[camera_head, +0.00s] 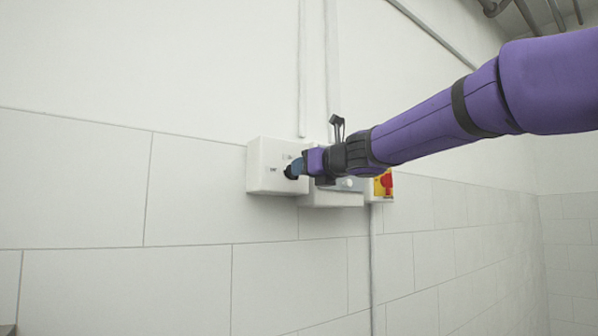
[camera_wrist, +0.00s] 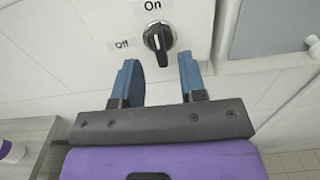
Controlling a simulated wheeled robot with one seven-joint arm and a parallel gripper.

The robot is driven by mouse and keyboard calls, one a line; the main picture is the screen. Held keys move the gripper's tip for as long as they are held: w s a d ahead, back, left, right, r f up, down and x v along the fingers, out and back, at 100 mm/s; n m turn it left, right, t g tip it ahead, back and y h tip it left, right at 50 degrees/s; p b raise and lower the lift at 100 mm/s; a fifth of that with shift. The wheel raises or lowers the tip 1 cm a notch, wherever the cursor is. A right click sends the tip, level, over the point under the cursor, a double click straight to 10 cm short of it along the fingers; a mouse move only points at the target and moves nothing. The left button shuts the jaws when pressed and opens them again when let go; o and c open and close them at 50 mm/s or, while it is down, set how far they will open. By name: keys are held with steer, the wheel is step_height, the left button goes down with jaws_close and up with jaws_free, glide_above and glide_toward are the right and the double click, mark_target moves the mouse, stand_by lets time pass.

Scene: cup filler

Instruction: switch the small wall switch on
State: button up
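The small wall switch is a black rotary knob (camera_wrist: 158,38) on a white wall box (camera_head: 264,168). In the wrist view, "On" is printed above the knob and "Off" to its left. The knob's long grip stands roughly upright in the picture, with a pale mark on it. My gripper (camera_wrist: 161,68) is open, its two blue fingers apart, one to each side just below the knob, with nothing between them. In the head view my gripper (camera_head: 294,169) reaches the front of the box from the right and partly hides it. I cannot tell whether a finger touches the knob.
A second box (camera_head: 330,198) with a grey front adjoins on the right, partly behind my gripper. A red switch on a yellow plate (camera_head: 385,184) is further right. Conduits (camera_head: 302,70) run up the wall. The tiled wall to the left is clear.

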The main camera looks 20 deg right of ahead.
steer(key=v, duration=0.7)
stand_by(0.4)
